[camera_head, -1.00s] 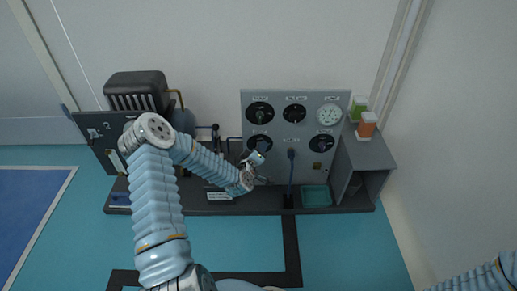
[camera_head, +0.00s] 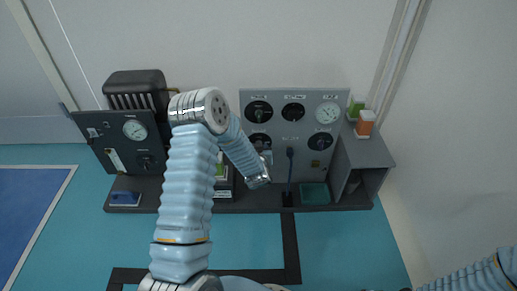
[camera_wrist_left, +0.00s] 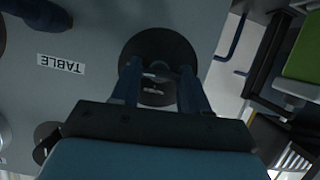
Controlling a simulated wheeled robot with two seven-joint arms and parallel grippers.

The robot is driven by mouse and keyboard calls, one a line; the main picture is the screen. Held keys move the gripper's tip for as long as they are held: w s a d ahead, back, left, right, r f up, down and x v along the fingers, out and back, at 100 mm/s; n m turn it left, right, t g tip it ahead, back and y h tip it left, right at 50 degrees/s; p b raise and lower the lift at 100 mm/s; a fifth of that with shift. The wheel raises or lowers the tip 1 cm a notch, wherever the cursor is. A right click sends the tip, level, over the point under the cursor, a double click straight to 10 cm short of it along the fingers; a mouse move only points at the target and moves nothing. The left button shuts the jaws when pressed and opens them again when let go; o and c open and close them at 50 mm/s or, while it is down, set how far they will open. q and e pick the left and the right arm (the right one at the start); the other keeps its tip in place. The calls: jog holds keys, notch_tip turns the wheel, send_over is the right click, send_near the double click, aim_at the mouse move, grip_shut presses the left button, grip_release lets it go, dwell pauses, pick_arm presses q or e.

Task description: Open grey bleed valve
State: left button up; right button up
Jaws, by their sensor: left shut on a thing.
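The grey panel (camera_head: 300,172) stands at the back of the bench and carries several black round dials and a white gauge. Its lower-left black dial (camera_head: 258,138) is partly hidden by my left gripper (camera_head: 265,153). In the left wrist view a black round dial (camera_wrist_left: 180,47) faces me on the grey panel, with a TABLE label beside it. My left gripper (camera_wrist_left: 158,75) is shut on the knob at the middle of this dial, one finger on each side. The fingers hide much of the knob, so its angle is hard to read. My right gripper is out of view.
A dark panel (camera_head: 117,153) with a gauge stands at the left, before a black ribbed box (camera_head: 137,88). Right of the grey panel, a grey cabinet (camera_head: 366,152) carries green and orange containers. A teal tray (camera_head: 315,194) lies on the bench. The floor in front is clear.

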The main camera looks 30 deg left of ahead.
pick_arm(q)
jog(key=shift+m, duration=0.4)
dwell(0.3)
jog(key=o, duration=1.1)
jog(key=shift+c, duration=0.2)
jog(key=shift+s+d, duration=0.1)
jog(key=p+v, duration=0.1)
jog(key=v, duration=1.2)
jog(key=shift+d+r, duration=0.2)
jog(key=shift+d, duration=0.1)
jog(key=shift+s, duration=0.1)
